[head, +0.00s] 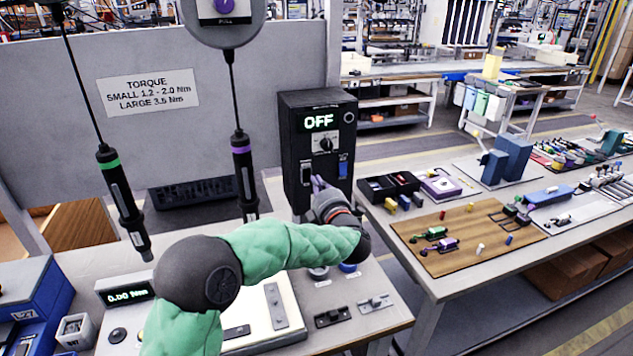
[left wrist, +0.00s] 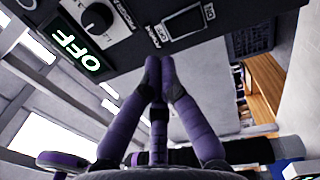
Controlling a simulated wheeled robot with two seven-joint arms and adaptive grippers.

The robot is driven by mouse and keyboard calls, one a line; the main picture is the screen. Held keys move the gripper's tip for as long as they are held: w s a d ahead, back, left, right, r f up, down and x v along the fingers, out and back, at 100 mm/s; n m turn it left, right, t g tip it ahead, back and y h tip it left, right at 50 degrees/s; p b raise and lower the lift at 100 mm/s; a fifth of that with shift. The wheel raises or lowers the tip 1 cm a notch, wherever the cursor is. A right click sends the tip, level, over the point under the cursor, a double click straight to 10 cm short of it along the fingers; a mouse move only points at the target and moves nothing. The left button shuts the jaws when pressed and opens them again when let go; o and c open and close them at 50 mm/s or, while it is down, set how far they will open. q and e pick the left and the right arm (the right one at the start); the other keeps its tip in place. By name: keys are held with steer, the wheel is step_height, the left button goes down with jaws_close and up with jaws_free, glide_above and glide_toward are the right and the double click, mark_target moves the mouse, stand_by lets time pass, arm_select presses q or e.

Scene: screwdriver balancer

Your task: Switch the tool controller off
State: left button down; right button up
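The tool controller (head: 290,130) is a black box at the back of the bench. Its lit display (head: 319,122) reads OFF; the display (left wrist: 77,46) also shows in the left wrist view. A knob (head: 326,144) is below the display, and a black rocker switch (head: 306,173) is at the lower left of the face. In the left wrist view this power switch (left wrist: 187,22) lies just beyond my fingertips. My left gripper (head: 317,181) is in front of the panel's lower part, its purple fingers (left wrist: 159,62) together and empty. I cannot tell whether they touch the panel. My right gripper is out of view.
Two hanging screwdrivers, one green-ringed (head: 122,200) and one purple-ringed (head: 242,170), are left of the controller. A torque readout (head: 128,297) stands at the front left. A side table with a brown board (head: 440,262) and small parts is on the right.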

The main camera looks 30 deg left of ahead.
arm_select(q)
steer(key=p+v, duration=0.1)
steer(key=v, duration=0.6)
steer(key=shift+s+d+r+p, duration=0.2)
steer(key=shift+r+p, duration=0.2)
steer(key=shift+r, duration=0.25)
steer(key=shift+f, duration=0.1)
